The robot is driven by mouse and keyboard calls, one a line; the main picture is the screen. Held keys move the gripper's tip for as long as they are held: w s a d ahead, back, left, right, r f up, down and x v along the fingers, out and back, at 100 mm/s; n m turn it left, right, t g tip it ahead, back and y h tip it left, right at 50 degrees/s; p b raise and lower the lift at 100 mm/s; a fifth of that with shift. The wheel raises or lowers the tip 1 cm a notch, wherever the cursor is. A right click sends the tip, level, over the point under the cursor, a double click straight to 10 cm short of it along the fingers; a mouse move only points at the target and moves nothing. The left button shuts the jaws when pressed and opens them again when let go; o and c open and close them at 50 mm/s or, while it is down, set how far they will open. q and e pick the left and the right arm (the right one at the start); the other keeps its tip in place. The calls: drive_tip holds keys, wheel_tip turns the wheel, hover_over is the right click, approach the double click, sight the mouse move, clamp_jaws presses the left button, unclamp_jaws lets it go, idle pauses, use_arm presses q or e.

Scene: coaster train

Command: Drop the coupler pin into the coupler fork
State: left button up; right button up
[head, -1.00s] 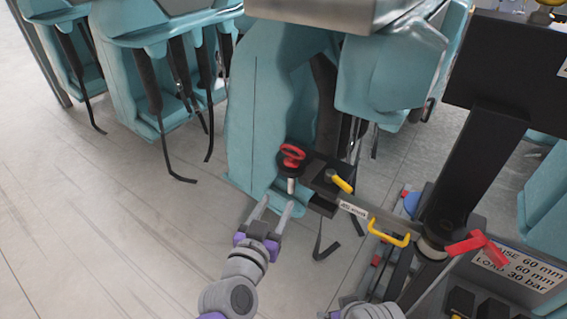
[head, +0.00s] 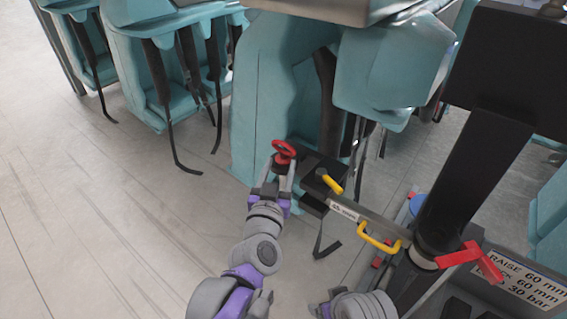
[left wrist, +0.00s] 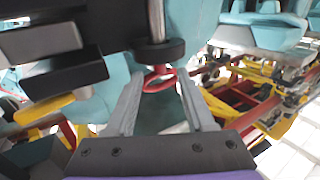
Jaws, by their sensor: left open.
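The coupler pin has a red ring handle (head: 284,149) on top, above a dark collar at the end of a black bracket. In the left wrist view, the ring (left wrist: 158,82), dark collar (left wrist: 158,51) and silver shank (left wrist: 156,20) show. My left gripper (head: 278,168) is open, its fingers to either side of the red ring in the wrist view; contact cannot be told. In the head view it hides the pin's lower part. A black block (head: 317,170), perhaps the coupler fork, sits right of the pin.
A labelled bar with a yellow handle (head: 380,238) runs right from the black block to a dark post (head: 465,175) with a red lever (head: 470,258). Teal seats (head: 268,100) with hanging black straps stand behind. Grey floor (head: 100,220) is clear at left.

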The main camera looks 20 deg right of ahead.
sight(283, 156)
use_arm(q)
drive_tip(key=x, duration=0.5)
drive_tip(key=shift+w+d, duration=0.1)
clamp_jaws()
idle(1.2)
